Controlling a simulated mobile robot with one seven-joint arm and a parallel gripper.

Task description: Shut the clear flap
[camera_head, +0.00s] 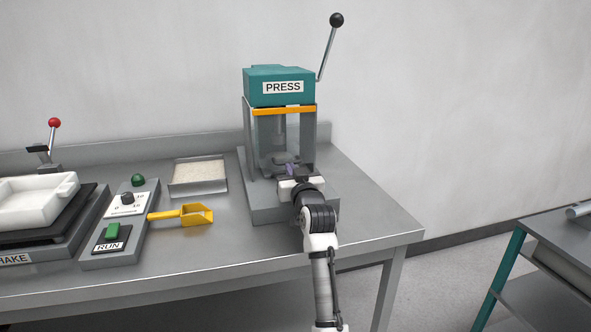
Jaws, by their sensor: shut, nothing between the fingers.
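The press (278,88) is a teal-headed machine on grey columns, standing on a grey base near the back right of the table. An orange bar (285,110) crosses its front below the head. A clear flap (268,133) seems to hang below this bar, between the columns. Its edges are faint, and I cannot tell its exact angle. My gripper (290,170) is shut and empty at the lower front of the press opening, close to the flap's lower part. I cannot tell whether it touches the flap. My wrist hides part of the press base.
The press lever (328,48) sticks up at the right. A tray of pale powder (198,174), a yellow scoop (184,214) and a control box (113,236) lie left of the press. A white dish (38,200) sits far left. The table's right front corner is clear.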

